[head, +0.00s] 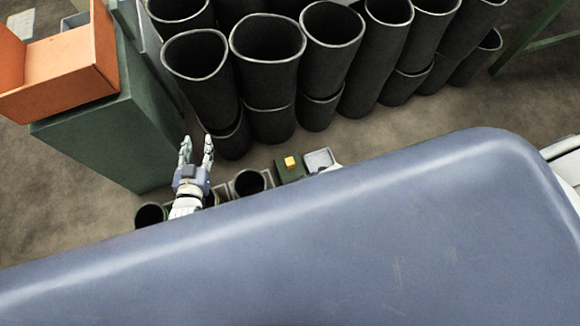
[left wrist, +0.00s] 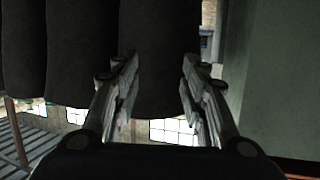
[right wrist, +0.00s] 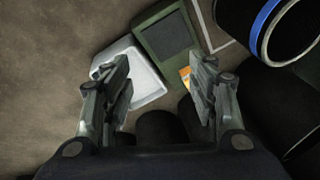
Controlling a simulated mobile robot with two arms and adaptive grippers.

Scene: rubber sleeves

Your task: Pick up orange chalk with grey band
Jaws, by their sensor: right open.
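A small orange piece (head: 291,162) shows on a dark green block (head: 284,174) in the head view, just past the edge of my blue body. I take it for the orange chalk; I cannot make out a grey band. In the right wrist view the orange piece (right wrist: 185,75) is mostly hidden behind the right-hand finger. My right gripper (right wrist: 163,82) is open, with nothing held between its fingers. My left gripper (head: 197,148) is open and empty, pointing up towards the black sleeves, left of the orange piece. It also shows open in the left wrist view (left wrist: 160,82).
Several tall black sleeves (head: 268,60) stand in stacked rows at the back. A green cabinet (head: 110,140) with an orange bin (head: 75,70) stands left. A white tray (right wrist: 140,75) lies beside the green block. A black sleeve with a blue band (right wrist: 268,22) is at the upper right.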

